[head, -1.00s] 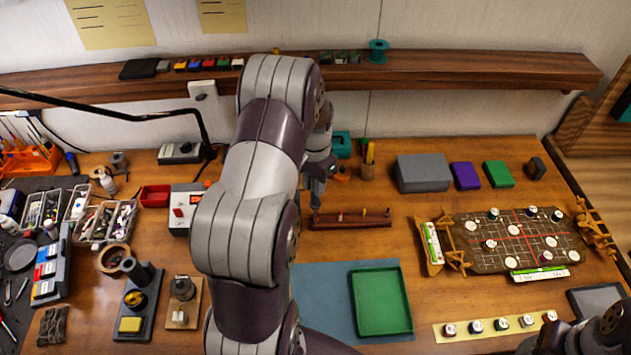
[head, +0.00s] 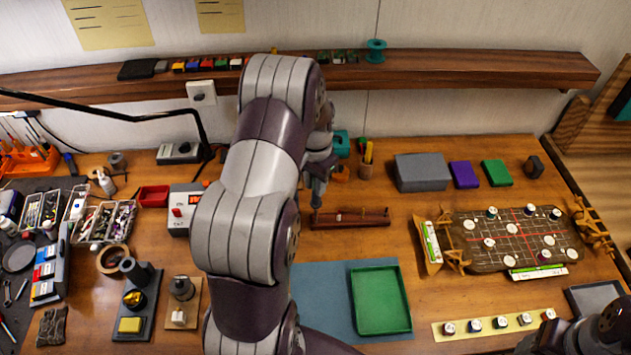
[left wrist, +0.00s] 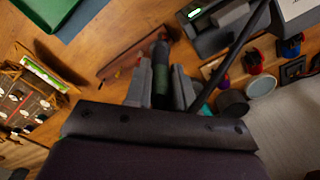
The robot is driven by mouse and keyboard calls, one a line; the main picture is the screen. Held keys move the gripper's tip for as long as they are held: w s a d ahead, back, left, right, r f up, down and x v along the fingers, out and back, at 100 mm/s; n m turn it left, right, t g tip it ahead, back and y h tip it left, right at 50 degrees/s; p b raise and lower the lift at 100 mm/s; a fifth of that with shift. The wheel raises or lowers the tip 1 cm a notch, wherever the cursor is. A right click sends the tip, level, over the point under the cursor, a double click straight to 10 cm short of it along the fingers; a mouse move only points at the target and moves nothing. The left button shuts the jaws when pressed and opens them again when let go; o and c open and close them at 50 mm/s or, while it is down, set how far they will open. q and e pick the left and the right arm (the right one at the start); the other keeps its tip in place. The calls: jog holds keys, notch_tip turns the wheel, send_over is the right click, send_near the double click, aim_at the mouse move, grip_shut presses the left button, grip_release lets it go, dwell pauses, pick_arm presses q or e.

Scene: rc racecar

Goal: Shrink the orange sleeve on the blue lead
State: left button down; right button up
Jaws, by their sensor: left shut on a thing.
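My left gripper (head: 317,190) hangs over the back middle of the bench, at the left end of a low reddish-brown wooden rack (head: 352,218). In the left wrist view its fingers (left wrist: 161,90) are shut on a dark cylindrical tool (left wrist: 160,66) with a greenish body. The tool's far end points toward the rack (left wrist: 122,60), and I cannot tell whether it touches it. Small bits stand on the rack, too small to tell apart. I cannot make out the orange sleeve or the blue lead. My right gripper is not clearly visible.
A green tray (head: 409,325) lies on a blue mat at the front middle. Bare bench lies between rack and board.

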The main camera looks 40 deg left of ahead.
dwell(0.5)
pick_arm(q)
jog(key=r+p, duration=0.6)
jog(key=r, duration=0.1)
jog(key=shift+s+d+r, duration=0.1)
jog(key=shift+s+d, duration=0.2)
jog(key=shift+s, duration=0.1)
